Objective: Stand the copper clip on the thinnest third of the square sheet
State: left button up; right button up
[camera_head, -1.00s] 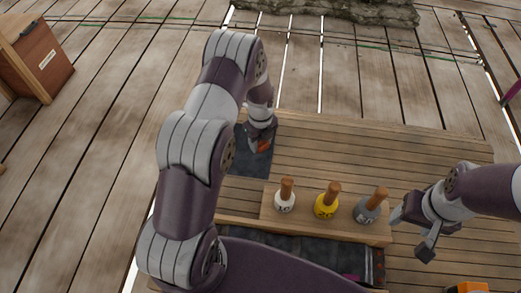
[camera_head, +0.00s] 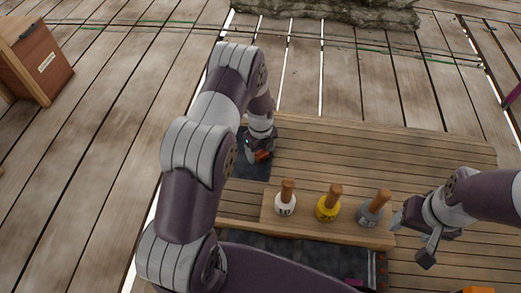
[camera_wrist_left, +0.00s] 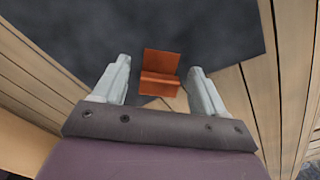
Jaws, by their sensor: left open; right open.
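The copper clip (camera_wrist_left: 160,74) is a small orange-brown angled piece with a taller plate and a short ledge. In the left wrist view it stands between the two fingers of my left gripper (camera_wrist_left: 161,65), with a gap on each side. It also shows under that gripper in the head view (camera_head: 264,156). The dark grey square sheet (camera_wrist_left: 150,25) lies beyond and around the clip, and part of it shows in the head view (camera_head: 250,168). My arm hides much of it. I cannot tell its thickness bands. My right gripper (camera_head: 412,240) is open and empty at the right.
A wooden block (camera_head: 320,228) holds white (camera_head: 285,205), yellow (camera_head: 327,207) and grey (camera_head: 369,213) weights with wooden handles. A dark tray (camera_head: 290,255) lies in front. The planked table (camera_head: 380,150) is clear behind the block. A wooden box (camera_head: 40,65) stands far left.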

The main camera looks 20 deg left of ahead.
aim_at(261, 151)
pick_arm(q)
jog(key=s+d+r+n+p, duration=0.1)
jog(key=s+r+n+p, duration=0.3)
jog(key=r, duration=0.6)
jog(key=s+d+r+n+p, duration=0.1)
jog(key=s+d+r+n, duration=0.1)
jog(key=r+n, duration=0.65)
jog(key=s+d+r+n, duration=0.1)
jog(key=s+r+n, duration=0.3)
jog(key=s+n, duration=0.1)
jog(key=s+d+r+n+t, duration=0.1)
jog(key=s+r+n, duration=0.3)
jog(key=s+n, duration=0.2)
jog(key=shift+s, duration=1.05)
jog(key=shift+d+r, duration=0.1)
notch_tip(261, 151, up, 30)
jog(key=p, duration=2.9)
jog(key=shift+f, duration=0.2)
